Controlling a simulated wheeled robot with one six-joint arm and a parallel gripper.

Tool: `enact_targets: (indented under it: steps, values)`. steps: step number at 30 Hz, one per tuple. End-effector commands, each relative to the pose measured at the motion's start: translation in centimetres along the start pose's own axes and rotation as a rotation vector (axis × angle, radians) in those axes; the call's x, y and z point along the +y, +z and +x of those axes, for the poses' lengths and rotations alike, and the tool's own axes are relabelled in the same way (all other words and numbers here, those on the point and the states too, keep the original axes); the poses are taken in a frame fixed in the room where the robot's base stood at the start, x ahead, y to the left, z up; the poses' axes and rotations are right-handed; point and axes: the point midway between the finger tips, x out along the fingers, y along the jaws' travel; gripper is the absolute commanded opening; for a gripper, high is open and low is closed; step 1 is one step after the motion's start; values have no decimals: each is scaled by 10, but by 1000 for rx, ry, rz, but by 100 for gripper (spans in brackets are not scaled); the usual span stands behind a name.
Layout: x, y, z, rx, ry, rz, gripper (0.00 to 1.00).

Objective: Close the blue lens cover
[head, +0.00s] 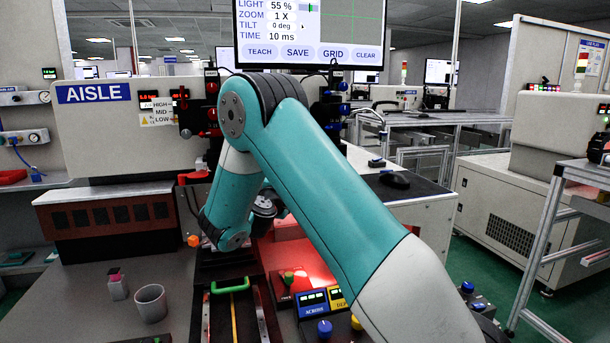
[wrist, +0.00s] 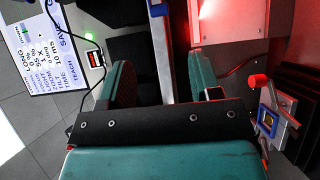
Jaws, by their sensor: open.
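My gripper (wrist: 162,66) is open in the wrist view, with its two dark green fingers apart and nothing held between them. In the head view my own arm hides the fingers. Small blue parts (head: 345,97) show on the dark camera stage right of my arm, below the monitor; I cannot tell which of them is the blue lens cover. In the wrist view a metal fixture with a blue square (wrist: 268,122) lies to the right of my gripper, apart from the fingers. A red knob (wrist: 258,81) sticks out beside it.
The monitor (head: 310,30) hangs above, and shows at the left of the wrist view. A left stage with red parts (head: 209,115) stands by the AISLE panel (head: 93,95). A grey cup (head: 151,303) and a control box with a blue knob (head: 325,327) are on the bench.

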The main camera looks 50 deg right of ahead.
Motion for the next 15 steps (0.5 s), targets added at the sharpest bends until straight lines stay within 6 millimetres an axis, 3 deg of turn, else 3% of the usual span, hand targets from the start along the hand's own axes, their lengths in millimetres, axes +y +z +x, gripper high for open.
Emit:
enact_targets:
  steps: [5, 15]
  values:
    - [3, 2, 27, -5, 3, 1, 58]
    - [4, 2, 105, -6, 1, 3, 58]
